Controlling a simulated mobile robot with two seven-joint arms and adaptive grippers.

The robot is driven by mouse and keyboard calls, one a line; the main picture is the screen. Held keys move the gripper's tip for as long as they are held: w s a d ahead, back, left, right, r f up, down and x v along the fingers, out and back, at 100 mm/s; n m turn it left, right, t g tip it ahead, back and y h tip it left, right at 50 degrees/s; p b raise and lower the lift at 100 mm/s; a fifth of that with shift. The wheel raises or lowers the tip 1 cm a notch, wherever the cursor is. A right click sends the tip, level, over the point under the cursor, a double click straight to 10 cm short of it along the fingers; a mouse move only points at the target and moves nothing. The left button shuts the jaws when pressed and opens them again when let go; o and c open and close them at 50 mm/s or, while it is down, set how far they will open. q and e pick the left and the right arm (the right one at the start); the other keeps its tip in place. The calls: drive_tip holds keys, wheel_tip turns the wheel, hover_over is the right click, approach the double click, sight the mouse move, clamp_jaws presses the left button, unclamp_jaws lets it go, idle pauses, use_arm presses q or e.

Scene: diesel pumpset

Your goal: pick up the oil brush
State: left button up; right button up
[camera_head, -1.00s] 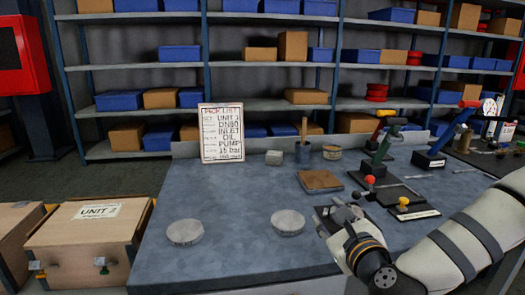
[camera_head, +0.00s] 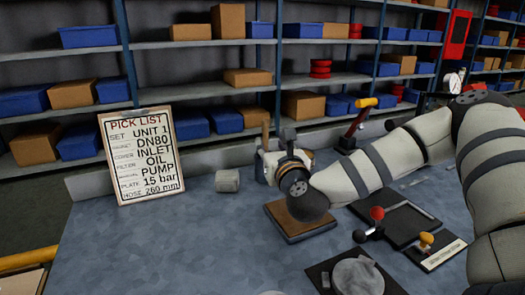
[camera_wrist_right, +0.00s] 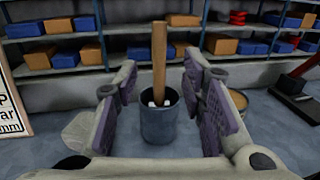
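The oil brush (camera_wrist_right: 159,70) stands handle-up in a dark grey cup (camera_wrist_right: 159,126) in the right wrist view. Its flat wooden handle shows; its lower end is hidden in the cup. In the head view the handle (camera_head: 265,132) rises just behind my right gripper (camera_head: 280,162), which hides most of the cup. My right gripper (camera_wrist_right: 160,100) is open, with one purple-padded finger on each side of the handle. I see gaps between both pads and the handle. My left gripper is not in view.
A pick list board (camera_head: 143,155) stands at the left. A grey cylindrical block (camera_head: 227,181) is left of the cup. A brown-topped pad (camera_head: 299,222) lies below my right gripper. A round can (camera_wrist_right: 238,100) stands right of the cup. Levers and dark plates fill the right side.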

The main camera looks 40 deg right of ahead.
sight(266, 137)
drive_tip(key=x, duration=0.5)
drive_tip(key=shift+w+d+f, duration=0.15)
drive_tip(key=shift+w+f, duration=0.2)
drive_tip(key=shift+f, duration=0.05)
drive_tip(key=shift+w+d+r, duration=0.1)
drive_tip(key=shift+w+d, duration=0.1)
drive_tip(key=shift+w, duration=0.2)
clamp_jaws()
